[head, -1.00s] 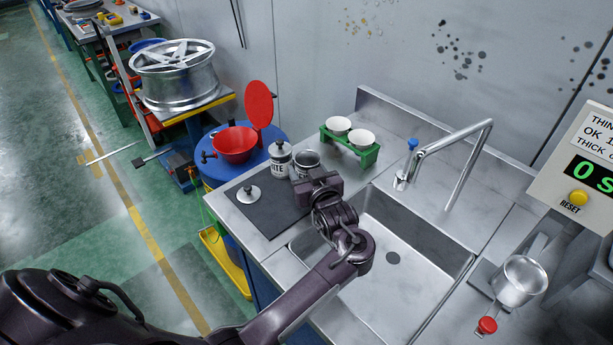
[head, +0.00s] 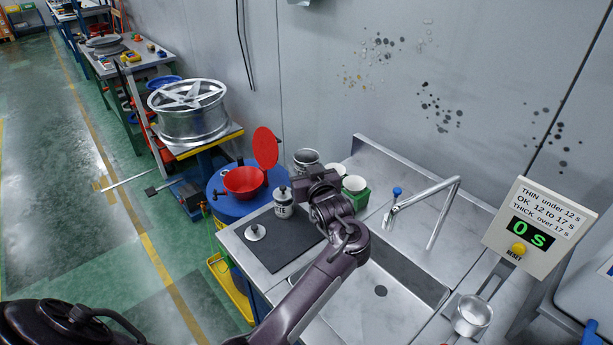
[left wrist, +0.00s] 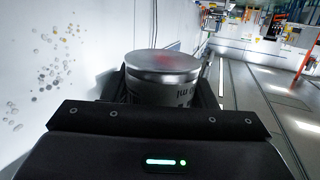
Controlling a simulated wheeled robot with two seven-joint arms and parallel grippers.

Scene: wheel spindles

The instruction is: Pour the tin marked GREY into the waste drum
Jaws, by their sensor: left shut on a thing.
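My left gripper (head: 312,172) is shut on a metal tin (head: 305,158) and holds it raised above the bench, behind the black mat. The tin also shows between the jaws in the left wrist view (left wrist: 165,80), with a shiny top and partly hidden lettering. I cannot read its name. The waste drum (head: 226,207) is blue, with a red funnel (head: 243,181) and a raised red lid (head: 266,147). It stands left of the tin. My right gripper is not in view.
A tin marked WHITE (head: 283,203) and a knobbed lid (head: 255,232) sit on the black mat (head: 281,243). A green stand with white cups (head: 355,184) is right of my gripper. The sink (head: 395,278), tap (head: 428,204) and timer (head: 530,231) lie further right.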

